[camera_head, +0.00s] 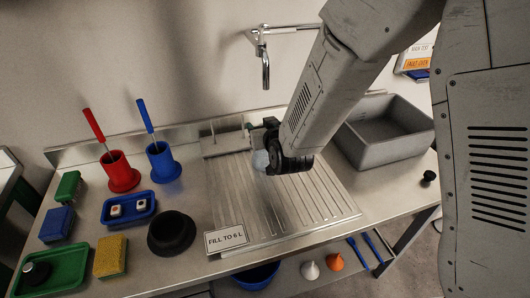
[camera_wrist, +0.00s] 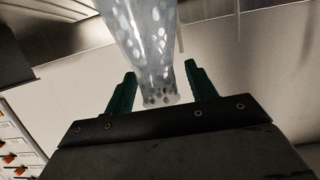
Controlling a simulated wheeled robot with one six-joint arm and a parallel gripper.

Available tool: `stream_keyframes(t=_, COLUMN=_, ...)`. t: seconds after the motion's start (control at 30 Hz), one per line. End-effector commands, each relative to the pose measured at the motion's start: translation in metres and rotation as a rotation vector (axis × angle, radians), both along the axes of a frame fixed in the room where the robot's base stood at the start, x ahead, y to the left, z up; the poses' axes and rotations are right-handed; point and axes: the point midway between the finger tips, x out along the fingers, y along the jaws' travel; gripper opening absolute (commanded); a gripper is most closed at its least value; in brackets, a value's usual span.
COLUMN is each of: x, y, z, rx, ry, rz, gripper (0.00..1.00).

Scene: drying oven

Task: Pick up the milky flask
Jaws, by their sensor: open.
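The milky flask (camera_wrist: 150,45) is whitish and mottled with pale spots. In the wrist view it comes in from the top edge, and its narrow end lies between the two green fingers of my gripper (camera_wrist: 160,69). The fingers are open, with a gap visible on each side of the flask. In the head view a pale rounded part of the flask (camera_head: 260,160) shows beside my dark gripper (camera_head: 268,142), above the ribbed drainboard. My gripper and arm hide part of it, and what it rests on cannot be told.
The ribbed steel drainboard (camera_head: 322,205) lies below, with a "FILL TO 6 L" sign (camera_head: 226,238) at its front. A faucet (camera_head: 265,65) stands behind and a grey basin (camera_head: 385,140) right. Red (camera_head: 121,172) and blue (camera_head: 163,162) holders and a black bowl (camera_head: 171,235) stand left.

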Motion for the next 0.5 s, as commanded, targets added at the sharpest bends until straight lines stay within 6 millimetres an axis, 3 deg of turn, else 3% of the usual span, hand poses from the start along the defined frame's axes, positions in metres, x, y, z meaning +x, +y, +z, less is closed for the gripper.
stream_keyframes(t=0.23, x=0.0019, y=0.0003, z=-0.0008, rx=0.0, ry=0.001, rz=0.0, gripper=0.56)
stream_keyframes(t=0.43, x=0.0019, y=0.0002, z=-0.0008, rx=0.0, ry=0.001, rz=0.0, gripper=0.0)
stream_keyframes(t=0.5, x=0.0019, y=0.0004, z=-0.0004, rx=0.001, ry=0.0, rz=0.0, gripper=0.0)
